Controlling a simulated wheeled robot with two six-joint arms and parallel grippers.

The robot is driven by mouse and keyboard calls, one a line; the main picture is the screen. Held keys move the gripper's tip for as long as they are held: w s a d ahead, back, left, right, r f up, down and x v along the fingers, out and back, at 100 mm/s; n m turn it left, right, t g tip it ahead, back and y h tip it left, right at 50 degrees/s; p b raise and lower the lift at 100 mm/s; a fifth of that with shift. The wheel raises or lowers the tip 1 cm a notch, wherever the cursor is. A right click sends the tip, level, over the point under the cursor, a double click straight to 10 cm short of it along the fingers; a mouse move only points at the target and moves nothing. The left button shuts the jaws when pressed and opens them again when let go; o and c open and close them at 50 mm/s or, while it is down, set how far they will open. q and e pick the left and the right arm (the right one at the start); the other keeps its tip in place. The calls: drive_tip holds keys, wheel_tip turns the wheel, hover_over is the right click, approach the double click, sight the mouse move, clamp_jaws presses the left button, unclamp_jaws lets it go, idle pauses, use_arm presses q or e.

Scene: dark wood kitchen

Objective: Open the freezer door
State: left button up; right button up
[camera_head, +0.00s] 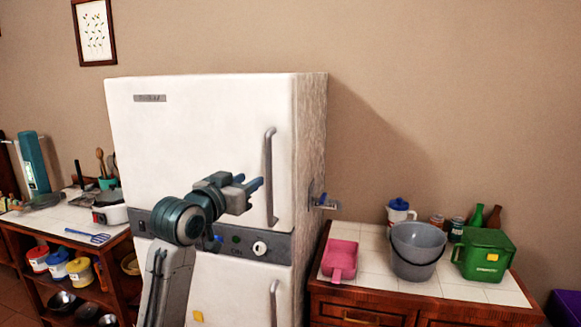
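A white fridge-freezer (200,120) stands against the wall. Its upper door has a long vertical grey handle (269,170) near the right edge and looks shut. The lower door (238,295) has its own handle (273,303), cut off by the picture's bottom, and also looks shut. Which door is the freezer's is not marked. My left gripper (250,183) is in front of the upper door, with its two blue-tipped fingers apart and empty. It is just left of the handle in the picture, not around it. A small grey, blue-tipped part (322,202) juts out at the fridge's right side; I cannot tell whether it is my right gripper.
A grey control strip (280,246) with a white knob separates the doors. On the right, a tiled counter (400,288) holds a pink scoop (340,259), a grey bucket (418,252) and a green container (485,255). On the left stands a shelf unit (112,262) with pots and jars.

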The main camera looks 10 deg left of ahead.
sight(267, 169)
use_arm(q)
drive_tip(key=p+x, duration=0.4)
drive_tip(key=x, duration=0.5)
drive_tip(key=shift+w+r, duration=0.15)
drive_tip(key=shift+w, duration=0.1)
drive_tip(key=shift+w+p, duration=0.3)
drive_tip(key=shift+w, duration=0.25)
drive_tip(key=shift+w+f, duration=0.1)
drive_tip(key=shift+f, duration=0.1)
clamp_jaws()
